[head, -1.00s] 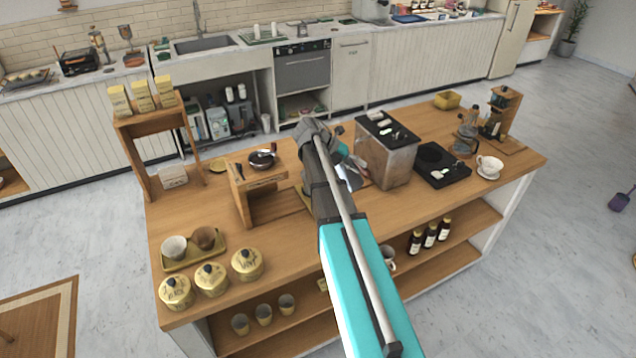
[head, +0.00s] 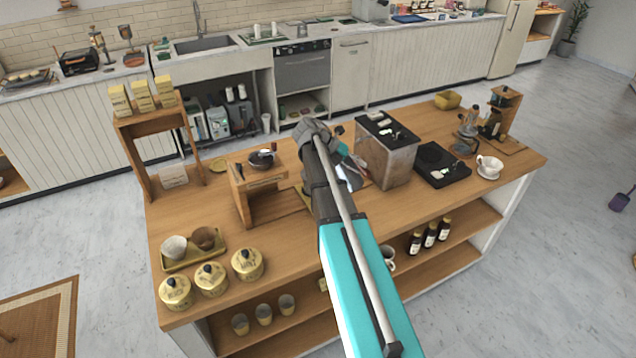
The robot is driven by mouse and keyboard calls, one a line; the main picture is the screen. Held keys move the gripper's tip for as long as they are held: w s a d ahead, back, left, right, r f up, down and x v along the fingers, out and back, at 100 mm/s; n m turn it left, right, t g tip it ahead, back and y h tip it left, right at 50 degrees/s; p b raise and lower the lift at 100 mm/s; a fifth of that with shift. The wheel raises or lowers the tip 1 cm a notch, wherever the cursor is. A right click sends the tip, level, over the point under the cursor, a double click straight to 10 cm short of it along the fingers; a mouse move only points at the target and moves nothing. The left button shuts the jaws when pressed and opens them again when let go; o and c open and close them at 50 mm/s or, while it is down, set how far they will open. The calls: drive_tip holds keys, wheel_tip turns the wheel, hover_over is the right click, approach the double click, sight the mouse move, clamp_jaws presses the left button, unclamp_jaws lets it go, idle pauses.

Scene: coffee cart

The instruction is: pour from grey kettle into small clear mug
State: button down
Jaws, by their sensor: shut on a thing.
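My arm crosses the middle of the head view and covers much of the work spot. My gripper (head: 345,160) shows only in part beyond the wrist, over the wooden counter, left of the metal box. It is shut on a shiny grey thing (head: 351,179), which seems to be the grey kettle. Only a sliver of it shows beside my arm, so its tilt and spout cannot be told. I cannot make out the small clear mug; it may be hidden behind my arm. Whether anything is flowing cannot be seen.
A metal box (head: 386,158) stands close right of my gripper. A black appliance (head: 441,178), a glass carafe (head: 467,137) and a white cup (head: 489,165) are farther right. A wooden stand (head: 257,187) with a dark pan stands left. Yellow canisters (head: 211,280) line the front left.

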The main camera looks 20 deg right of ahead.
drive_tip(key=shift+f, duration=0.15)
drive_tip(key=shift+s+d+f+t+y+b, duration=0.15)
drive_tip(key=shift+s+f+t, duration=0.1)
drive_tip(key=shift+f, duration=0.15)
drive_tip(key=shift+s+d+f+t+y+b, duration=0.15)
drive_tip(key=shift+f+t, duration=0.1)
drive_tip(key=shift+f, duration=0.15)
drive_tip(key=shift+a, duration=0.1)
drive_tip(key=shift+w+a+r+g, duration=0.1)
drive_tip(key=shift+w+r+g, duration=0.25)
drive_tip(key=shift+r, duration=0.25)
idle(1.0)
drive_tip(key=shift+r, duration=0.2)
drive_tip(key=shift+w+a+r+p, duration=0.1)
drive_tip(key=shift+r+p, duration=0.15)
drive_tip(key=shift+p, duration=0.05)
idle(0.6)
drive_tip(key=shift+f, duration=0.1)
idle(1.3)
drive_tip(key=shift+s+f, duration=0.4)
drive_tip(key=shift+f, duration=0.4)
drive_tip(key=shift+b, duration=0.3)
